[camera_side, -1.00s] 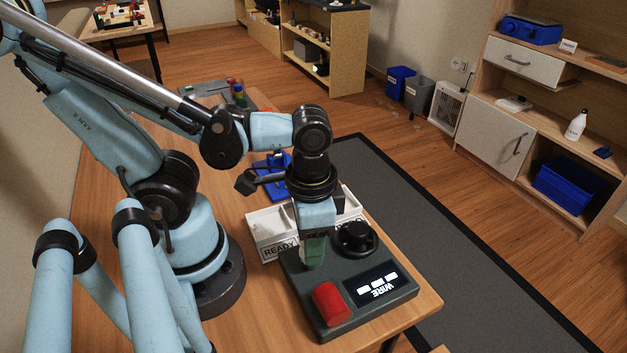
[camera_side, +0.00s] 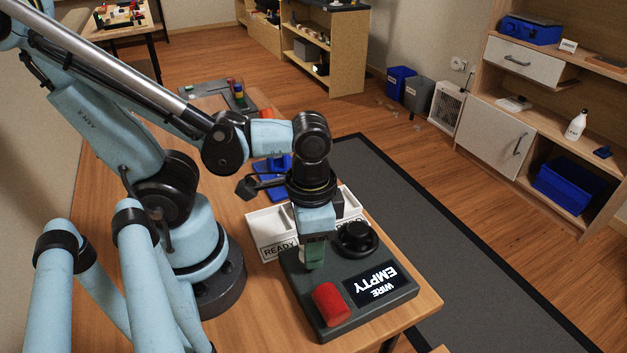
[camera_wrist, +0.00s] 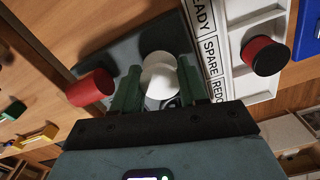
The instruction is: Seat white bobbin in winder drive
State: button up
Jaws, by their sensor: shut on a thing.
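The white bobbin (camera_wrist: 162,82) is between the green fingers of my gripper (camera_wrist: 157,90) in the wrist view. My gripper is shut on it. In the side view my gripper (camera_side: 312,262) points down at the back left of the dark winder unit (camera_side: 325,285), and the bobbin is hidden there. The unit's display (camera_side: 379,284) reads "WIRE EMPTY". I cannot tell whether the bobbin touches the drive; the drive itself is hidden.
A white tray (camera_side: 267,221) with READY, SPARE and REDO labels stands behind the unit. In the wrist view a red spool with a black top (camera_wrist: 265,55) stands in it. A blue stand (camera_side: 272,182) is farther back. Wooden table shows along the unit's front right.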

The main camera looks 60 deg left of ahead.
jog(key=o, duration=1.6)
jog(key=shift+r, duration=3.5)
